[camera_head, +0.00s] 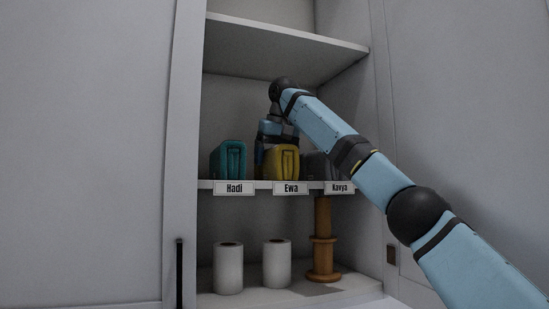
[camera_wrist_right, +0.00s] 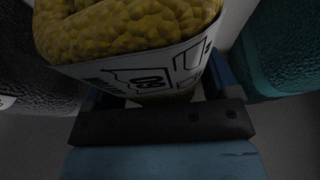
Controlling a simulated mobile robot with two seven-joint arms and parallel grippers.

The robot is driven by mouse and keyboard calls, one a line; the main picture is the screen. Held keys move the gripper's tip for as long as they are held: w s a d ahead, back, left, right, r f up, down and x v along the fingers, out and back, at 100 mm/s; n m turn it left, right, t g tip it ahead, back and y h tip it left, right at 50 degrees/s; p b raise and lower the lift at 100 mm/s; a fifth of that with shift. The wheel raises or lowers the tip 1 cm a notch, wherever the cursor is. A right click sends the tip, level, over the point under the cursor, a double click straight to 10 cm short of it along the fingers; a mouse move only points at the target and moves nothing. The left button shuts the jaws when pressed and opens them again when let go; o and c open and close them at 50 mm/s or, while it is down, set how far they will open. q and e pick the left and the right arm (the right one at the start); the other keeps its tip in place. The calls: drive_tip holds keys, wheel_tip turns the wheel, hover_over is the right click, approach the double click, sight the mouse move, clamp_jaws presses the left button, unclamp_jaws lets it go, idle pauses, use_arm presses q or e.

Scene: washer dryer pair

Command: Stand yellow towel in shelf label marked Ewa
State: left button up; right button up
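The yellow towel (camera_head: 280,162) stands folded on the middle shelf, above the Ewa label (camera_head: 291,188). It stands between the teal towel (camera_head: 229,159) and a dark grey towel (camera_head: 318,166). Gaps show beside the towel's lower part; finger contact behind the band is hidden. My left gripper is out of view.
The Hadi label (camera_head: 235,188) and Kavya label (camera_head: 340,188) are on the same shelf edge (camera_head: 206,184). Two white rolls (camera_head: 229,268) and a wooden spool (camera_head: 323,258) stand below. An upper shelf (camera_head: 280,49) and side walls bound the space.

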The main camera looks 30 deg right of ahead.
drive_tip(key=shift+o, duration=0.2)
drive_tip(key=shift+s+r, duration=0.1)
drive_tip(key=shift+r, duration=0.4)
drive_tip(key=v, duration=0.7)
drive_tip(key=shift+s+a+f, duration=0.1)
